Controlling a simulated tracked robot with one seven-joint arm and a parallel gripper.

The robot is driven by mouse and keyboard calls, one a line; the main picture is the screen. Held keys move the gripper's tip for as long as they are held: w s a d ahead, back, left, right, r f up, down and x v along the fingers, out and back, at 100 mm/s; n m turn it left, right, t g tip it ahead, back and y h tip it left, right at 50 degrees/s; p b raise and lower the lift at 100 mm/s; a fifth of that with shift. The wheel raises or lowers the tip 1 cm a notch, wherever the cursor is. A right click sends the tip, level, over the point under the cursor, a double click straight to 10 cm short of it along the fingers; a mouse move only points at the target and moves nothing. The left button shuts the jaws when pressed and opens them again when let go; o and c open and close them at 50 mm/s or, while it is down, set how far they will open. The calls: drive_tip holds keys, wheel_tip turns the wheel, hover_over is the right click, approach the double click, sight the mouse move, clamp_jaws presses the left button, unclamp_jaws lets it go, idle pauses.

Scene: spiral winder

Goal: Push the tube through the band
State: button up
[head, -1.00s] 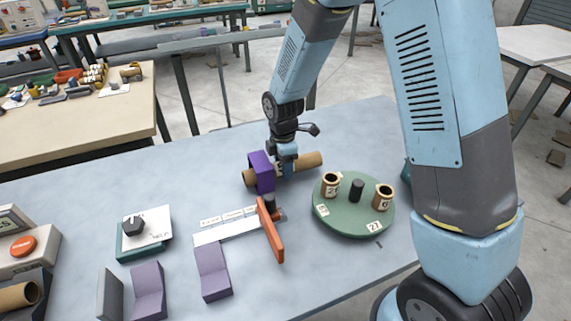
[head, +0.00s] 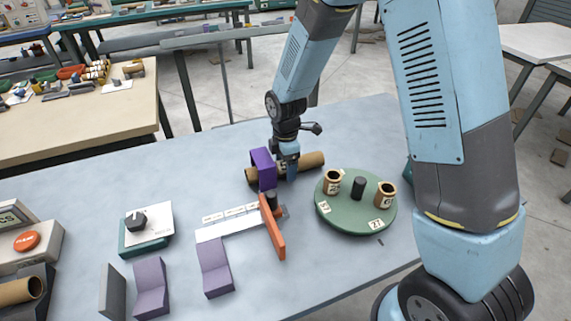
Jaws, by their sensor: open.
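A brown cardboard tube (head: 313,160) lies on the blue-grey table and passes through a purple square band (head: 263,168). Its left end shows just left of the band, and a longer part sticks out to the right. My gripper (head: 291,174) points down at the tube just right of the band. The jaws are open, and the near finger hides part of the tube. I cannot tell whether the fingers touch it.
A green round turntable (head: 341,218) with small tubes stands to the right. An orange lever (head: 273,232) and a labelled white scale (head: 222,229) lie in front of the band. Purple angled blocks (head: 215,272) and a knob box (head: 146,228) are nearer left. The table behind the tube is clear.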

wheel_tip(320, 180, up, 14)
drive_tip(key=shift+f, duration=0.15)
idle(0.6)
idle(0.3)
drive_tip(key=s+d+r+m+t, duration=0.2)
drive_tip(key=s+d+r+m, duration=0.1)
drive_tip(key=d+r+m, duration=0.5)
drive_tip(key=s+d+r+m+t, duration=0.1)
drive_tip(key=s+d+r+m, duration=0.25)
drive_tip(key=d+r, duration=0.5)
drive_tip(key=s+d+r+m+t, duration=0.2)
drive_tip(key=s+d+r+m, duration=0.1)
drive_tip(key=s+d+m, duration=0.8)
drive_tip(key=shift+s+d+m+t, duration=0.3)
drive_tip(key=shift+s+d+m, duration=0.1)
drive_tip(key=shift+s, duration=0.6)
